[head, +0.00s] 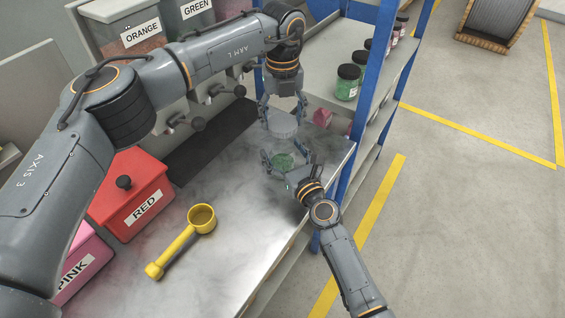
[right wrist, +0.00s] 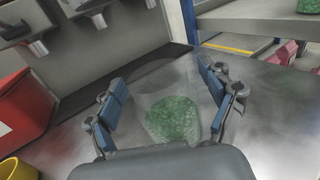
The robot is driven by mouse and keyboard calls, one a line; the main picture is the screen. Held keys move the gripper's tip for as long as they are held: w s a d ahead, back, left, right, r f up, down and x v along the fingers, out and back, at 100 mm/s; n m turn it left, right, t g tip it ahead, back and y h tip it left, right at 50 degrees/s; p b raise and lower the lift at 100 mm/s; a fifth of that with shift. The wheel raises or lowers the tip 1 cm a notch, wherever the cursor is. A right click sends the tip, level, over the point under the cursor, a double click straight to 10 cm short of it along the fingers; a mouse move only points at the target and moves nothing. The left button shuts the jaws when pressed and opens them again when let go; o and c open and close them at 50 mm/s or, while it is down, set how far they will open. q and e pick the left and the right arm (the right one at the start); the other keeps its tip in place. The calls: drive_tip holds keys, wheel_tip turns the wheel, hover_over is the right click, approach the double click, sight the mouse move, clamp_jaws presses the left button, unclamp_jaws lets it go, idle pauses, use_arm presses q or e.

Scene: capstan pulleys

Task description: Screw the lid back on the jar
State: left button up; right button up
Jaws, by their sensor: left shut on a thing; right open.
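The clear jar with green contents (head: 282,162) stands on the metal worktop near its right edge. In the right wrist view the jar (right wrist: 172,118) is between the blue pads of my right gripper (right wrist: 162,88), which is open around it with the pads apart. That right gripper (head: 284,158) reaches in from the lower right in the head view. My left gripper (head: 283,108) points down above the jar and is shut on the pale grey lid (head: 284,126). In the head view the lid is just above the jar; whether they touch is not clear.
A red bin (head: 128,190) and a pink bin (head: 80,262) stand at left. A yellow scoop (head: 184,240) lies on the bare front worktop (head: 215,265). A blue-post shelf (head: 376,60) with several jars (head: 347,82) is close at right. A dark mat (head: 212,142) lies behind.

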drive_tip(key=c, duration=1.5)
use_arm(q)
hover_over(283, 142)
drive_tip(key=s, duration=0.2)
drive_tip(key=shift+s+f, duration=0.15)
drive_tip(key=shift+f, duration=2.35)
use_arm(e)
drive_tip(key=shift+c, duration=0.4)
use_arm(q)
drive_tip(key=shift+f, duration=0.9)
drive_tip(key=shift+f, duration=0.25)
drive_tip(key=shift+f, duration=0.2)
drive_tip(key=shift+c, duration=0.3)
drive_tip(key=shift+s+a+f, duration=0.1)
drive_tip(key=shift+f, duration=0.3)
drive_tip(key=shift+c, duration=0.6)
use_arm(e)
drive_tip(key=shift+r, duration=0.1)
use_arm(q)
drive_tip(key=shift+r, duration=0.2)
